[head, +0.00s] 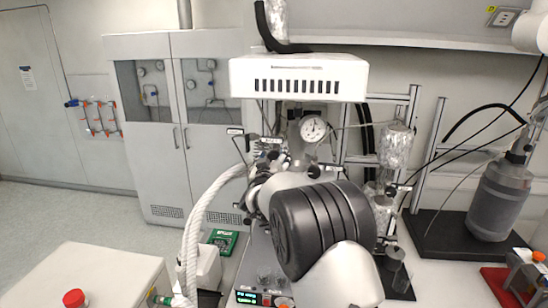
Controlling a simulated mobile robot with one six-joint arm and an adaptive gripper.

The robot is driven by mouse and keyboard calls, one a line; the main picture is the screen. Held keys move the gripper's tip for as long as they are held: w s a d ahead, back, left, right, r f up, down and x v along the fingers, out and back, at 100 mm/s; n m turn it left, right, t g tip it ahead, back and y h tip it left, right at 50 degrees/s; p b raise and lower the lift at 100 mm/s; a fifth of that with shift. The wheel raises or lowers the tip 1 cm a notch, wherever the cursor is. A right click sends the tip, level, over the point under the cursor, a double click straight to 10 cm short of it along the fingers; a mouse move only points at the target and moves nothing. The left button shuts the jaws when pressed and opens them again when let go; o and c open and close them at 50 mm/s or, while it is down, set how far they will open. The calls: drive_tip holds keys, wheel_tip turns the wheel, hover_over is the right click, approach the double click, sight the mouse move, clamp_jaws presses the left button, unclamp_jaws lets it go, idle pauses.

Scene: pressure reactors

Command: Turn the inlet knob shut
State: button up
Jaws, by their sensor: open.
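The reactor's valve head (268,152) stands at centre under a white box, with small labels and dark fittings. A small white label (235,131) sticks out at its left. I cannot tell which fitting is the inlet knob. A round white-faced pressure gauge (313,128) sits just right of the valves. My gripper (258,188) is mostly hidden behind my own wrist, close in front of and below the valve head. Its jaws are open, and contact with a knob cannot be made out.
A white vented box (298,77) overhangs the valves. A thick white braided hose (195,235) runs down at the left. A foil-wrapped column (396,146) and metal frame stand at the right. A grey vessel (499,199) is farther right. A white cabinet with a red cap (74,298) is lower left.

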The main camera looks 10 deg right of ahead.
drive_tip(key=shift+c, duration=0.2)
drive_tip(key=c, duration=1)
drive_tip(key=shift+c, duration=0.2)
drive_tip(key=shift+f+m+b, duration=0.1)
drive_tip(key=shift+m+b, duration=0.2)
drive_tip(key=shift+b, duration=0.15)
drive_tip(key=m+b, duration=0.2)
drive_tip(key=shift+f+m+b, duration=0.1)
drive_tip(key=shift+m+b, duration=0.3)
drive_tip(key=m+b, duration=0.3)
drive_tip(key=m, duration=0.1)
drive_tip(key=shift+m, duration=0.3)
drive_tip(key=m+b, duration=0.3)
drive_tip(key=m, duration=0.1)
drive_tip(key=shift+a, duration=0.1)
drive_tip(key=m+b, duration=0.1)
drive_tip(key=m, duration=0.1)
drive_tip(key=m+b, duration=0.1)
drive_tip(key=m, duration=0.1)
drive_tip(key=shift+r+m, duration=0.2)
drive_tip(key=shift+m, duration=0.1)
drive_tip(key=shift+m+b, duration=0.3)
drive_tip(key=shift+b, duration=0.05)
